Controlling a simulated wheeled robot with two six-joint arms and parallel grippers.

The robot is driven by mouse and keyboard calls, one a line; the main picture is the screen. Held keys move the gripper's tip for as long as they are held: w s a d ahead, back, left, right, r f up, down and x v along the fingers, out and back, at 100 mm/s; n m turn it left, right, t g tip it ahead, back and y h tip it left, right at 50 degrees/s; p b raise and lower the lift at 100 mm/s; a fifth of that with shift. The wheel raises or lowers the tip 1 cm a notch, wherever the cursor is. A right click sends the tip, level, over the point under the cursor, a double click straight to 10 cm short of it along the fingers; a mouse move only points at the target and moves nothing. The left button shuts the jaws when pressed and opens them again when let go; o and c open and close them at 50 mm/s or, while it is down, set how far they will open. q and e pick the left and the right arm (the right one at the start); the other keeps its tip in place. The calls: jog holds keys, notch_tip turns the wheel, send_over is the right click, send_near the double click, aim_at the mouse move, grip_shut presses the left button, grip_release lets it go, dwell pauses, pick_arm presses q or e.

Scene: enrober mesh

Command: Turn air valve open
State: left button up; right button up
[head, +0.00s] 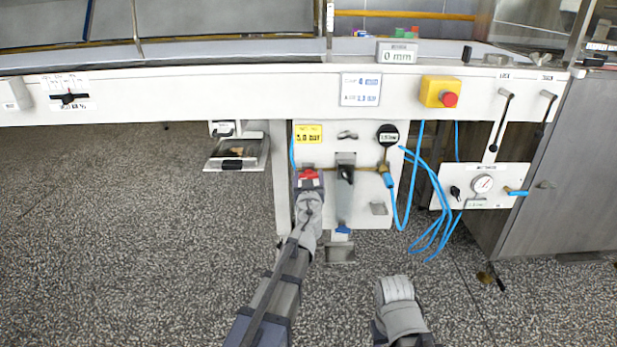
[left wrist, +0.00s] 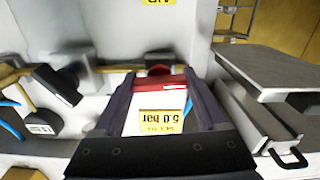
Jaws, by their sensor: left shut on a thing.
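The red air valve handle (head: 309,174) is on the left part of a white panel (head: 364,215) under the machine, below a yellow "5.0 bar" label (head: 308,134). My left gripper (head: 308,184) is at the handle, its fingers shut on it. In the left wrist view the red handle (left wrist: 163,87) lies crosswise between the two dark fingers, and the yellow label (left wrist: 163,121) shows upside down between them. The brass pipe (head: 368,168) runs right from the valve area. Of my right arm only a pale wrist part shows at the bottom; its fingers are not visible.
Right of the handle are a dark-knobbed fitting (head: 346,172), a round black gauge (head: 388,135) and loose blue hoses (head: 440,225). A second panel with a dial (head: 482,183) hangs further right. A small tray (head: 238,152) juts out at left. The floor in front is clear.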

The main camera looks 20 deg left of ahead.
pick_arm(q)
jog(key=shift+m, duration=0.6)
jog(key=o, duration=1.3)
jog(key=v, duration=0.8)
jog(key=shift+r, duration=0.1)
